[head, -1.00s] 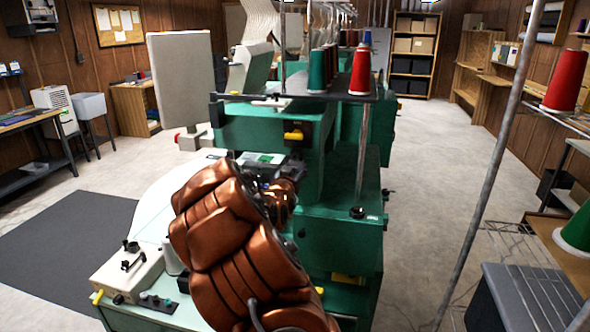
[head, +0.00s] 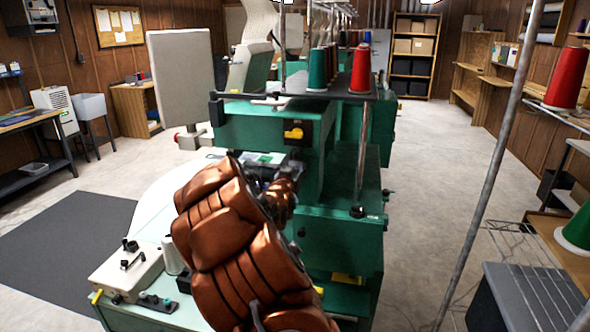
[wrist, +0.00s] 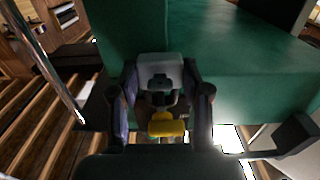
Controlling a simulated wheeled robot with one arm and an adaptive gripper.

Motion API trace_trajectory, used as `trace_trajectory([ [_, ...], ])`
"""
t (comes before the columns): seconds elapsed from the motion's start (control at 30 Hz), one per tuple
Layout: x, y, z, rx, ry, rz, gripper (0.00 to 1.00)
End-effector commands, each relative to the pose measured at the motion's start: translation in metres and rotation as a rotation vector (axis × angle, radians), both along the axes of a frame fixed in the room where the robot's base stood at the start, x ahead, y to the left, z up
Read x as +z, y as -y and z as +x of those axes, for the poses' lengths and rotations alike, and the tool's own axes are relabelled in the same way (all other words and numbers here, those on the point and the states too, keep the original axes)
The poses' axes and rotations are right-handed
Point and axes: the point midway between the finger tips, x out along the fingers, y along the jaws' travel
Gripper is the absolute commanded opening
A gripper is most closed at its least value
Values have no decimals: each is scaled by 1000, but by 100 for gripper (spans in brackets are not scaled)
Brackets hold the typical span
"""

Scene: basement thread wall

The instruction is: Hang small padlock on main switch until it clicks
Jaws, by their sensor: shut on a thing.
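In the head view my copper-coloured arm hides most of the gripper and the padlock. A yellow handle on a dark plate (head: 293,134), possibly the main switch, is on the green machine above the arm's end. I cannot see any contact with it.
The green machine (head: 340,235) fills the middle, with thread cones (head: 360,70) on top. A grey panel (head: 180,78) stands at the left and a metal pole (head: 488,165) at the right. A control box (head: 127,270) sits low at left. Floor is free right of the machine.

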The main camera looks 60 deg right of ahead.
Motion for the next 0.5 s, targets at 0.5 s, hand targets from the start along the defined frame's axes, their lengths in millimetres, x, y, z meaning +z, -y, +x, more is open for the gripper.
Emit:
trace_trajectory([
  [0.5, -1, 0, 0, 0, -2, 2, 76],
])
